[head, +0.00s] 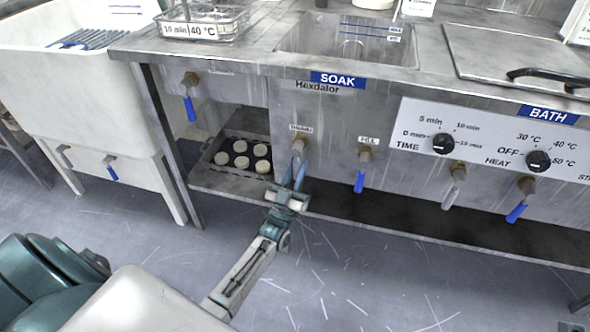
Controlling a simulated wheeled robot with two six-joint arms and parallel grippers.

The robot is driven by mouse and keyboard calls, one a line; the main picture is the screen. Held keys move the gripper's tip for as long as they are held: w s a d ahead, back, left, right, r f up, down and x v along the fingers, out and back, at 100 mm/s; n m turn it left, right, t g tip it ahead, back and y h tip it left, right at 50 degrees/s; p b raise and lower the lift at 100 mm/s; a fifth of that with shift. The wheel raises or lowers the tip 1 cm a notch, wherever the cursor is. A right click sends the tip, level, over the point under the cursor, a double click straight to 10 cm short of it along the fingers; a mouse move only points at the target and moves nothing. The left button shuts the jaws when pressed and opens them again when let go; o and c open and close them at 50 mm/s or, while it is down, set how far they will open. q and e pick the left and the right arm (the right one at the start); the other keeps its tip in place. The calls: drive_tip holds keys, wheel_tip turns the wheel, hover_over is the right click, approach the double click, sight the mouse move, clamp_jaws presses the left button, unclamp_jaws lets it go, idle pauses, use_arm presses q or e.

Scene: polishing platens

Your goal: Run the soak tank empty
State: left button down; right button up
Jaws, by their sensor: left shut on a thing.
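The soak tank (312,40) is a steel basin set into the counter above the blue SOAK sign (337,79). Level labels show on its inner wall; I cannot tell how much liquid it holds. Below the sign, a brass drain valve (299,146) sticks out of the front panel under a small, hard-to-read label. Its lever hangs down. My left gripper (293,176) is shut on this lever, reaching up from below, and its fingers hide part of it. A second valve with a blue lever (361,181), labelled like FILL, is to the right. My right gripper is out of view.
A wire basket (203,28) stands on the counter at left. A dark tray with several pale discs (241,161) sits on the lower shelf, left of my gripper. More valves and the BATH knobs (443,143) are at right. A white sink (82,98) stands left.

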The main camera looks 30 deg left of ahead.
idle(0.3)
use_arm(q)
drive_tip(key=c, duration=1.3)
unclamp_jaws()
drive_tip(key=v, duration=1.1)
drive_tip(key=shift+d, duration=0.1)
